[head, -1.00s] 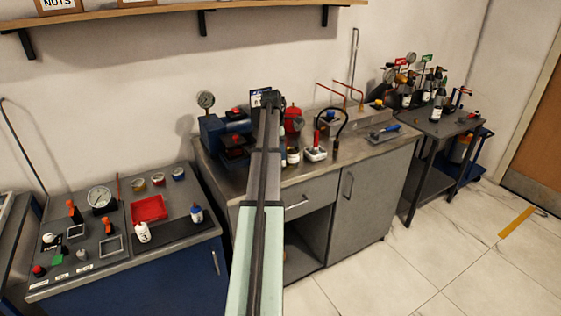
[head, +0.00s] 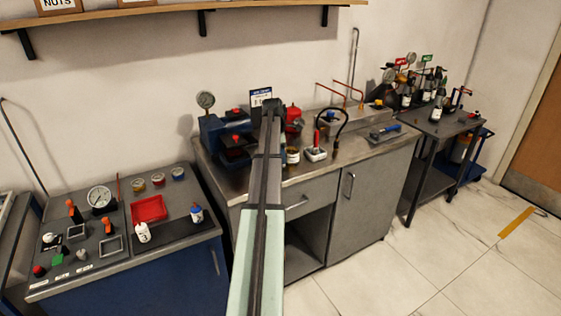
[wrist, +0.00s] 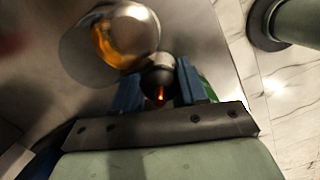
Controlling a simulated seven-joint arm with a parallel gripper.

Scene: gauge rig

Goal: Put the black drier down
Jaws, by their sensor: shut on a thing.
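In the wrist view my gripper (wrist: 159,76) has its two blue fingers closed on a dark, rounded thing with a small orange glint, which I take to be the black drier (wrist: 157,86). Only its rounded end shows; the rest is hidden. A grey metal bench top (wrist: 60,100) lies beyond the fingers. I cannot tell whether the drier touches it. In the head view my arm reaches over the middle bench (head: 330,167) and hides the gripper and the drier.
A shiny round vessel with amber colour (wrist: 125,36) stands close beside the drier in the wrist view. The bench's front right is mostly clear.

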